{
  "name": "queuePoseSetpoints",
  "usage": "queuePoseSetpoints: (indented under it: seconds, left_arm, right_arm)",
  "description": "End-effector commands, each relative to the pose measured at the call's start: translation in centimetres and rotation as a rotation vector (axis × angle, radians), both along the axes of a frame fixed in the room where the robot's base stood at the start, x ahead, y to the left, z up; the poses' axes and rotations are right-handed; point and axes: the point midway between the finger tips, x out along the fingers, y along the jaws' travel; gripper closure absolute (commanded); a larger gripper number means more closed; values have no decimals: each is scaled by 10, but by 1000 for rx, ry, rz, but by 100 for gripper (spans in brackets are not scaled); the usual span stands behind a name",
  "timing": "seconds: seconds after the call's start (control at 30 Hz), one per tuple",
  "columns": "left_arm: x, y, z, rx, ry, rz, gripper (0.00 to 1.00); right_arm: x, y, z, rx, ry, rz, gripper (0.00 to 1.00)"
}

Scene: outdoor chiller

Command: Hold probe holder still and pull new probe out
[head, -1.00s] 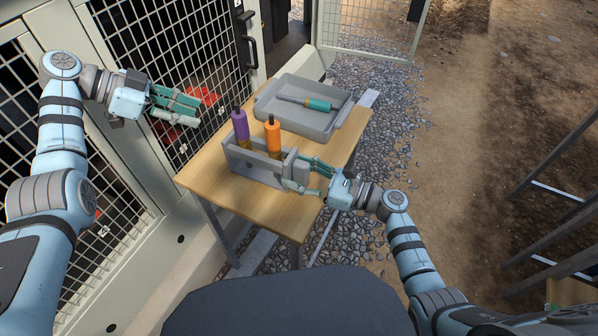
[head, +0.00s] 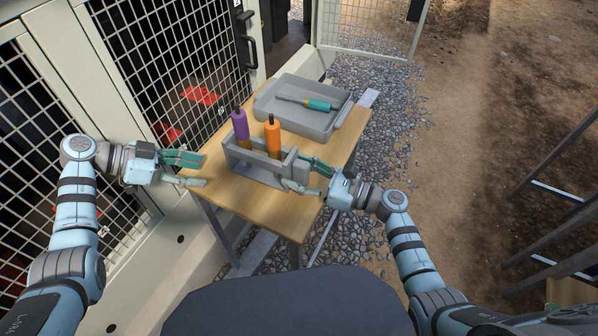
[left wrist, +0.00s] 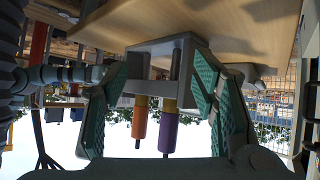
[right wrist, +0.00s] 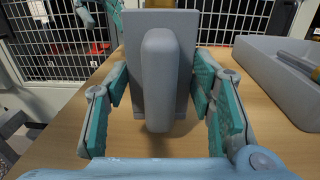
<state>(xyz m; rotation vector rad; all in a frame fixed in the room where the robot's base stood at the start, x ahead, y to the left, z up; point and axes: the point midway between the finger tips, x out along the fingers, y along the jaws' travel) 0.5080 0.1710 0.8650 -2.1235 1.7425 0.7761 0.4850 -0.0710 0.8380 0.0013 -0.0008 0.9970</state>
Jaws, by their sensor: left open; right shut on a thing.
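The grey probe holder (head: 262,172) stands on the wooden table. A purple probe (head: 240,126) and an orange probe (head: 273,138) stand upright in it, the purple one further left. My right gripper (head: 294,174) is shut on the grip at the holder's right end; the right wrist view shows that grip (right wrist: 158,85) between the fingers. My left gripper (head: 205,172) is open and empty by the table's left edge, short of the holder. The left wrist view, upside down, shows the orange (left wrist: 139,125) and purple (left wrist: 168,130) probes between its spread fingers.
A grey tray (head: 295,122) behind the holder has a teal and grey probe (head: 318,105) lying in it. A mesh-panelled cabinet (head: 150,60) stands close on the left. The table's front (head: 270,215) is bare.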

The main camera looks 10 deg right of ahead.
Motion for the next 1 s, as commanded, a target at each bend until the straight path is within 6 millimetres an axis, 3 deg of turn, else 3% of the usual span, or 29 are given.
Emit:
queuePoseSetpoints:
  seconds: [0.07, 0.2, 0.33, 0.47, 0.8, 1.0]
  left_arm:
    - [-12, -6, 5, -108, -84, 73, 47]
    - [-2, -21, 66, -290, -217, 151, 47]
    - [5, -27, 92, -366, -253, 186, 47]
    - [14, -35, 94, -385, -247, 211, 47]
    - [39, -93, 83, -384, -245, 208, 47]
    - [48, -112, 79, -381, -246, 209, 47]
  right_arm:
    - [0, 0, -1, -1, 2, -1, 100]
    - [0, 0, -1, -1, 2, 0, 100]
    - [0, 0, -1, -1, 2, 0, 100]
    - [0, 0, -1, 0, 1, 0, 100]
    - [0, 0, -1, 0, 1, 0, 100]
    - [0, 0, -1, -1, 2, 0, 100]
